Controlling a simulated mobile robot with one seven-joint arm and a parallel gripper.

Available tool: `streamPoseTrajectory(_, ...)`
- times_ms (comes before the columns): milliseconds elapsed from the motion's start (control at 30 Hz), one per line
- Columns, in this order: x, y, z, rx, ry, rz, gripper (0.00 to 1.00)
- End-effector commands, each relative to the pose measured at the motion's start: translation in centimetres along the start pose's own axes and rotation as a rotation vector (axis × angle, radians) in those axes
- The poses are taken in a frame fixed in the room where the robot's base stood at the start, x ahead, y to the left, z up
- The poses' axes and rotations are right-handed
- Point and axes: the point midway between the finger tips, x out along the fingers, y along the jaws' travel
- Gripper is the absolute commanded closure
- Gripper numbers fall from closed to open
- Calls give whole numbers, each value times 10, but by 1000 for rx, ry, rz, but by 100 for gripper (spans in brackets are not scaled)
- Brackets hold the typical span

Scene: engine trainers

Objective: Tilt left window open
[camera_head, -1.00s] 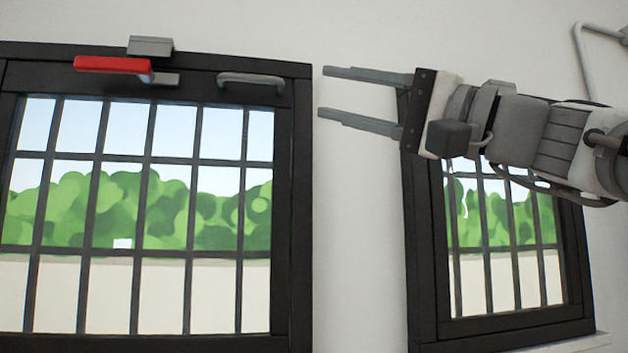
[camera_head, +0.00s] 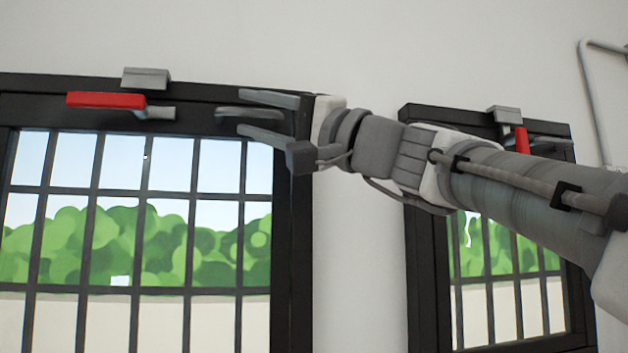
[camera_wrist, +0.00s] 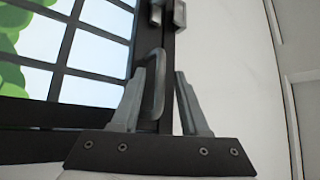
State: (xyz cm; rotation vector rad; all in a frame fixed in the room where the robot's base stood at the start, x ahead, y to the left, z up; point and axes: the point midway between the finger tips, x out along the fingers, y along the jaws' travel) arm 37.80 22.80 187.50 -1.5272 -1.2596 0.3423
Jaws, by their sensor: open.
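The left window (camera_head: 288,240) is a black frame with a barred pane, and it looks closed. A red latch lever (camera_head: 105,100) lies horizontal on its top rail. A grey bar handle (camera_head: 225,112) is on the same rail, to the right of the lever. My gripper (camera_head: 240,112) is open at the window's upper right corner, its fingers pointing left, above and below the handle. In the wrist view the handle (camera_wrist: 157,85) shows between my two fingers (camera_wrist: 157,74). I cannot tell whether they touch it. My fingers hide part of the handle in the head view.
A grey bracket (camera_head: 146,77) sits above the red lever. A second, smaller window (camera_head: 425,270) with its own red lever (camera_head: 522,139) stands to the right, partly behind my arm. A grey pipe (camera_head: 590,95) runs on the wall at far right.

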Motion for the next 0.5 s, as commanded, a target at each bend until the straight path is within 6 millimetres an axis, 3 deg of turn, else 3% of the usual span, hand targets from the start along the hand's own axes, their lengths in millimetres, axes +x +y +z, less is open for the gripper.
streamPoseTrajectory(67,0,0,0,0,0,0,57)
streamPoseTrajectory(300,0,0,0,0,0,0,100)
streamPoseTrajectory(500,0,0,0,0,0,0,100)
